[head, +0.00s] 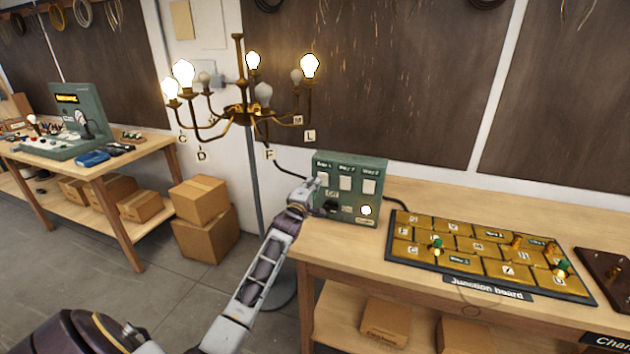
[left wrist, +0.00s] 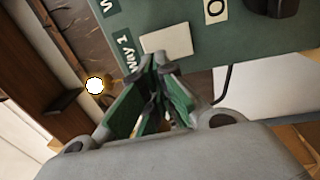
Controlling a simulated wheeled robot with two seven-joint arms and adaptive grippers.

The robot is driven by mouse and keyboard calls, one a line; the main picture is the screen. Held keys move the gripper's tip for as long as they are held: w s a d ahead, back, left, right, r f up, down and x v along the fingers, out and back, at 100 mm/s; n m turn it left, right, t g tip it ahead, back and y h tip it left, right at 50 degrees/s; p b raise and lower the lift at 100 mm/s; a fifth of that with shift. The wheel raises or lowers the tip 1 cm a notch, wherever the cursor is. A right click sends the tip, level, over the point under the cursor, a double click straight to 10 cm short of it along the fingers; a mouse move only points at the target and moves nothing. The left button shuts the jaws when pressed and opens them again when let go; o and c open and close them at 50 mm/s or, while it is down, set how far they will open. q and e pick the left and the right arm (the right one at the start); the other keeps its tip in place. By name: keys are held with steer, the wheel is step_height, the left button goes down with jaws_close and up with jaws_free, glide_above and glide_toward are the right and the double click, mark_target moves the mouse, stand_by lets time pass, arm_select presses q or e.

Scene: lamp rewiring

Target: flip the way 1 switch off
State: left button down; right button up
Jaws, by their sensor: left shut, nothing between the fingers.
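The green switch box (head: 377,197) stands on the bench, with three white rocker switches in a row under their labels. The way 1 switch (head: 323,178) is the leftmost one, partly behind my left gripper (head: 312,187). In the left wrist view the white way 1 switch (left wrist: 166,40) sits beside its "Way 1" label (left wrist: 130,54). The fingertips of my left gripper (left wrist: 155,68) are shut and empty, close to this switch; I cannot tell whether they touch it. Which way the rocker is tilted is not clear. My right gripper is not in view.
A brass chandelier (head: 240,110) stands behind, with several bulbs lit and others dark. The junction board (head: 400,252) lies right of the box. A black cable (head: 288,170) runs behind the box. Cardboard boxes (head: 205,238) stand on the floor at left.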

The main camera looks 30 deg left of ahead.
mark_target(323, 179)
arm_select(q)
steer(key=shift+x, duration=1.2)
steer(key=shift+w+r+g+p, duration=0.15)
steer(key=shift+w+g+p, duration=0.2)
steer(key=shift+p, duration=0.9)
steer(key=shift+s, duration=0.1)
